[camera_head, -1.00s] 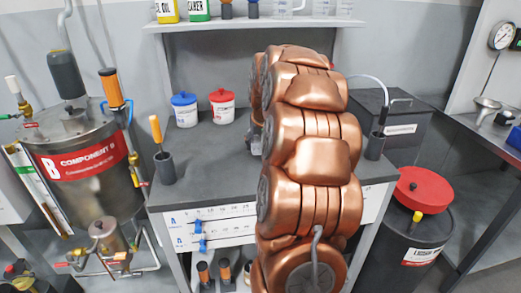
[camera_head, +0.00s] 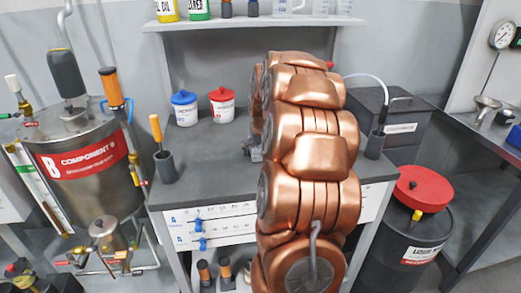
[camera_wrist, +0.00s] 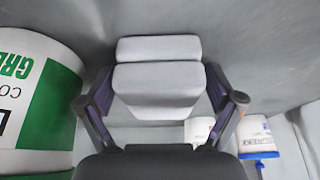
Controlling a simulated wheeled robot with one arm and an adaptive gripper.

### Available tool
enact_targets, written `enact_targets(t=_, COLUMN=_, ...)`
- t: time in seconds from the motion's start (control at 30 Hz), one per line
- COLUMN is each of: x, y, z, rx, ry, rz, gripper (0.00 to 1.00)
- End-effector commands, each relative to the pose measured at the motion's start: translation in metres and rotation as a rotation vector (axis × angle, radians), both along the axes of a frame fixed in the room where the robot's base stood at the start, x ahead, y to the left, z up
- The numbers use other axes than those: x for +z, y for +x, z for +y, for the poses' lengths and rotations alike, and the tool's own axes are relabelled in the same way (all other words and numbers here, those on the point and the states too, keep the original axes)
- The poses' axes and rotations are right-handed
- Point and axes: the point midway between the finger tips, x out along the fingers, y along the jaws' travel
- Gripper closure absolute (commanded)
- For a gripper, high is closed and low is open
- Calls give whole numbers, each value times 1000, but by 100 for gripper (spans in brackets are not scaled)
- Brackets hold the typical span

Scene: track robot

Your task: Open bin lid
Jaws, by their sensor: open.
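In the head view a dark grey box-shaped bin (camera_head: 385,137) with a closed lid (camera_head: 400,103) stands at the right, behind the bench. A black drum (camera_head: 408,245) with a red lid (camera_head: 422,190) stands in front of it. The frames do not settle which is the task's bin. My gripper is mostly hidden behind my copper arm in the head view. In the wrist view my gripper (camera_wrist: 160,88) is open, its fingers spread left and right. Light grey blocks show between the fingers; I cannot tell whether they belong to the gripper. Neither lid is clearly visible there.
A bench (camera_head: 215,150) holds a blue-lidded tub (camera_head: 185,113), a red-lidded tub (camera_head: 222,109) and a holder with an orange-handled tool (camera_head: 164,165). A steel tank (camera_head: 85,180) stands left. A green-and-white container (camera_wrist: 40,95) is close in the wrist view.

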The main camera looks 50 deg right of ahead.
Motion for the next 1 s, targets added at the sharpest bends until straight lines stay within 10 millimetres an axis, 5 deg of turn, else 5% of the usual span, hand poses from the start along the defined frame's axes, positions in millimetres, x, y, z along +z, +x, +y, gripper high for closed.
enact_targets(t=0.37, x=8, y=-1, z=1, rx=0, ry=-2, rz=-2, gripper=8)
enact_targets(t=1.0, x=105, y=-32, z=25, rx=0, ry=-4, rz=-3, gripper=8)
